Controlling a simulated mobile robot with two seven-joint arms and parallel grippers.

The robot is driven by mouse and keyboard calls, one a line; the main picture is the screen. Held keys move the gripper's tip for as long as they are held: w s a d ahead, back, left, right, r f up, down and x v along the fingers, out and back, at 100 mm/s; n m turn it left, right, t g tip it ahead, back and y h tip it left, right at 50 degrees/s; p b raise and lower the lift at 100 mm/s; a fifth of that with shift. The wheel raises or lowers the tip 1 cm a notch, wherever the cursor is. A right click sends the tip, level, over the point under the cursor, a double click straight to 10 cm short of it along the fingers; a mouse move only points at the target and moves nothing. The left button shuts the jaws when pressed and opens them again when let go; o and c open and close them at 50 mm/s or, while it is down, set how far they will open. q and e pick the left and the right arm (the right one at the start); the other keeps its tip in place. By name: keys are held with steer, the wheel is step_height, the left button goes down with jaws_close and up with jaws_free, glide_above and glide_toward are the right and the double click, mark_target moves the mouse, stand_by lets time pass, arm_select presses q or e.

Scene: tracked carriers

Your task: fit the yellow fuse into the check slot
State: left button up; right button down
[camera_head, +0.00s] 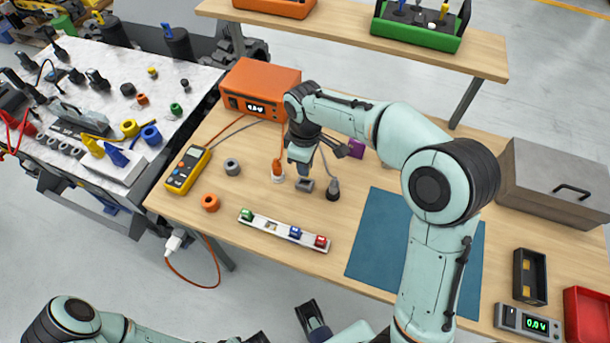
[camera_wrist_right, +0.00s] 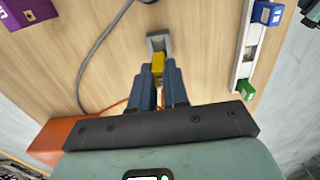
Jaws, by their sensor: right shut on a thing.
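My right gripper (camera_head: 303,170) points down just above a small grey block with an opening (camera_head: 305,185), which I take for the check slot. In the right wrist view, the gripper (camera_wrist_right: 158,85) is shut on the yellow fuse (camera_wrist_right: 158,64). The fuse sticks out past the fingertips, close to the grey block (camera_wrist_right: 157,38); I cannot tell whether they touch. The fuse is hidden in the head view. A dark finger-like part of what looks like my left gripper (camera_head: 315,322) shows at the bottom edge; its opening is unclear.
A white strip (camera_head: 258,221) holds green, blue and red fuses around a bare place. An orange meter box (camera_head: 262,80) stands behind. A blue mat (camera_head: 375,240) lies clear to the right.

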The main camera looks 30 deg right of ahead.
steer(key=shift+f, duration=2.5)
steer(key=shift+b, duration=0.3)
steer(key=shift+f, duration=0.2)
steer(key=c, duration=1.1)
jaws_free()
steer(key=shift+r, duration=0.15)
step_height(320, 180, up, 12)
steer(key=shift+r+p, duration=0.1)
steer(key=shift+p, duration=0.85)
